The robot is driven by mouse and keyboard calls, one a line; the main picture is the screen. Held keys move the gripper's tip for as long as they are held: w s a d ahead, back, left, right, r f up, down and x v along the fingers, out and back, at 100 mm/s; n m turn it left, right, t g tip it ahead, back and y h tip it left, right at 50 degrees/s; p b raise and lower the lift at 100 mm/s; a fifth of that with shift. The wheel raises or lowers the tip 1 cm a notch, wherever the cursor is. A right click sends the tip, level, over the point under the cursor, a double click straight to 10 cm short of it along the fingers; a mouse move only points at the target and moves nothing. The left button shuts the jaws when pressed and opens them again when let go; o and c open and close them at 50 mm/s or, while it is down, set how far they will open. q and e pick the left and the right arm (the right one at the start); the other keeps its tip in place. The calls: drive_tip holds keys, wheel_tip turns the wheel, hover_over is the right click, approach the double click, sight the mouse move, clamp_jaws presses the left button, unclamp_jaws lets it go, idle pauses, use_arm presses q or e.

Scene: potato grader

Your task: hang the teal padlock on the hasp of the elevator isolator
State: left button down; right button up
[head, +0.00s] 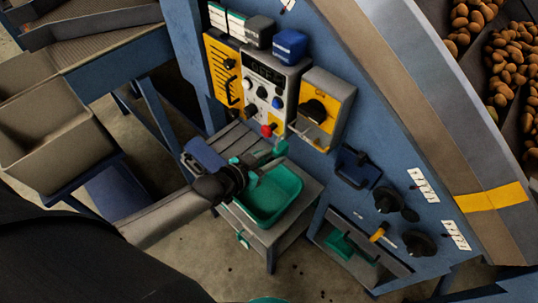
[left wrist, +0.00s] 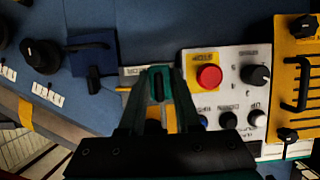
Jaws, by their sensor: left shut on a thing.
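My left gripper (head: 266,158) reaches up from the left, just below the control panel in the head view. In the left wrist view its teal fingers (left wrist: 158,84) are shut on a small teal piece with a dark middle, which looks like the teal padlock (left wrist: 158,74). In the head view the padlock is hard to separate from the teal fingers. The elevator isolator (head: 338,94) is a yellow-faced box with a black knob, up and right of the gripper. Its hasp is too small to make out. In the left wrist view the fingers cover much of the isolator. My right gripper is not in view.
A green tray (head: 295,207) sits on a small grey stand below the gripper. The white control panel (head: 290,72) with its red button (left wrist: 208,77) is beside the isolator. A dark blue box (head: 357,166) and black knobs (head: 388,199) are on the blue wall to the right.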

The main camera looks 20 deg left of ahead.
sight(284, 149)
use_arm(q)
drive_tip(key=shift+w+r+b+x, duration=0.15)
drive_tip(key=shift+b+x, duration=0.45)
drive_tip(key=shift+x, duration=0.4)
drive_tip(key=shift+r+b+x, duration=0.2)
drive_tip(key=shift+b+x, duration=0.4)
drive_tip(key=shift+x, duration=0.35)
drive_tip(key=shift+w+r+b+x, duration=0.15)
drive_tip(key=shift+b+x, duration=0.45)
drive_tip(key=shift+x, duration=0.4)
drive_tip(key=shift+s, duration=0.1)
drive_tip(key=c, duration=0.5)
unclamp_jaws()
drive_tip(key=shift+s, duration=0.1)
drive_tip(key=shift+s+a+r, duration=0.15)
drive_tip(key=shift+s+a, duration=0.05)
drive_tip(key=shift+s, duration=0.25)
drive_tip(key=p+v, duration=0.3)
drive_tip(key=v, duration=1.1)
